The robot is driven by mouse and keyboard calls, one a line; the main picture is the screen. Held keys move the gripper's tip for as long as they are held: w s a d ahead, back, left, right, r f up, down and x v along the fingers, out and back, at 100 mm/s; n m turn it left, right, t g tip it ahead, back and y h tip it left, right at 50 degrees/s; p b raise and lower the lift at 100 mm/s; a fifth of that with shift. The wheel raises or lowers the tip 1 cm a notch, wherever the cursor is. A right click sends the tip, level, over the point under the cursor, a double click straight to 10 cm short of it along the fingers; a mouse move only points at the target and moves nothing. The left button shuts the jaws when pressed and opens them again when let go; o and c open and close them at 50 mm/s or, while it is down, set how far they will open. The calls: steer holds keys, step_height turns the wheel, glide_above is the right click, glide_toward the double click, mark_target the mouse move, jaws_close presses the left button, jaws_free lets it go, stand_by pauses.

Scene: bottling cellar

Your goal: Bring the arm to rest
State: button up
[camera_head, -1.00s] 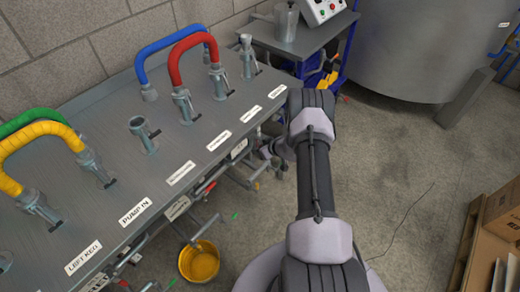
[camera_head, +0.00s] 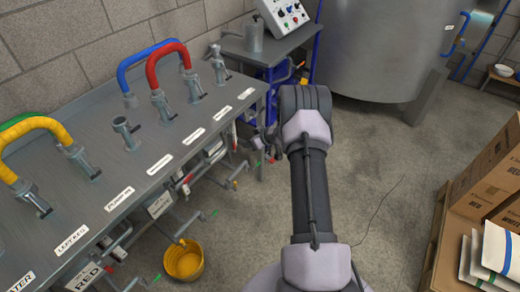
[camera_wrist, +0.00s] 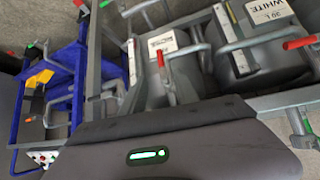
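My arm (camera_head: 308,190) reaches forward over the floor to the right of the bench, its elbow bent at the far end. My gripper (camera_head: 262,143) shows small and dark beside the bench's far right end, partly hidden behind my arm. Its fingers are too small to tell open from shut. I see nothing clearly held in it. In the wrist view, a dark rounded part of my own arm with a green light fills the lower middle, and no fingertips show.
A labelled metal bench (camera_head: 150,160) with pipe stubs and coloured hoses stands left. A yellow bucket (camera_head: 184,262) sits below it. A blue-framed cart (camera_head: 270,50) and steel tank (camera_head: 380,50) stand behind. Cardboard boxes (camera_head: 490,170) are on the right. Clear floor lies between.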

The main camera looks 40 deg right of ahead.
steer(key=shift+r, duration=0.15)
steer(key=shift+r, duration=0.1)
